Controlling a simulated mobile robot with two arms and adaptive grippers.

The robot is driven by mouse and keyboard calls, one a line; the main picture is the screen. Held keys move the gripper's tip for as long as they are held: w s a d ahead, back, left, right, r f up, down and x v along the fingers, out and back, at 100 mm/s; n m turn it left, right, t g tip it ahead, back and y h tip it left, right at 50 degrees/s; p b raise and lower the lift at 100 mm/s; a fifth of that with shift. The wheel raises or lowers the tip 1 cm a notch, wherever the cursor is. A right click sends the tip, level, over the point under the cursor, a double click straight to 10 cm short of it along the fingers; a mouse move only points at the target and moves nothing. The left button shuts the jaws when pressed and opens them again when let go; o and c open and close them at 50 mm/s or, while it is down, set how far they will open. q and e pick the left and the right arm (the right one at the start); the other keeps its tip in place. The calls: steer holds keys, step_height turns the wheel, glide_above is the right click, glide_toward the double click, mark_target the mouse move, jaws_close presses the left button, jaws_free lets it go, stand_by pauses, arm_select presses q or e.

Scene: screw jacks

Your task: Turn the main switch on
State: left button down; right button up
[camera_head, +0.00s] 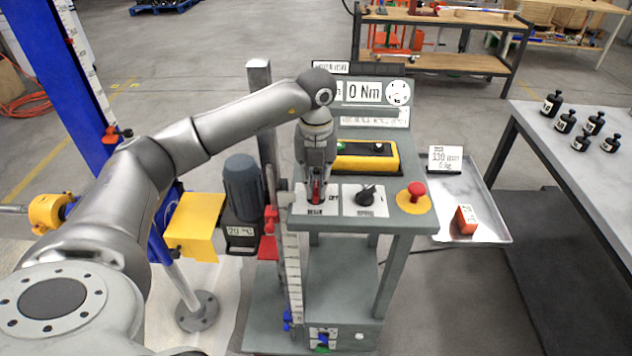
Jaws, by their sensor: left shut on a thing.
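A grey control stand carries a console top (398,218) with a white label plate on its left part. My left gripper (316,196) points down over this plate, its fingers closed around a small red switch handle (316,188). Most of the handle and its base are hidden between the fingers, so I cannot tell which way it is turned. The label below it is too small to read. A black rotary knob (366,195) sits to the right on its own plate. My right gripper is not in view.
A red mushroom button (416,190) on a yellow disc stands at the console's right. Behind are a yellow box (368,160) and a "0 Nm" display (362,92). A metal tray (484,214) holds a red block (465,220). Black weights (565,121) stand on the right table.

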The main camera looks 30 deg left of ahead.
mark_target(316, 186)
arm_select(q)
steer(key=c, duration=1.5)
jaws_free()
step_height(316, 186, up, 12)
steer(key=shift+r, duration=0.1)
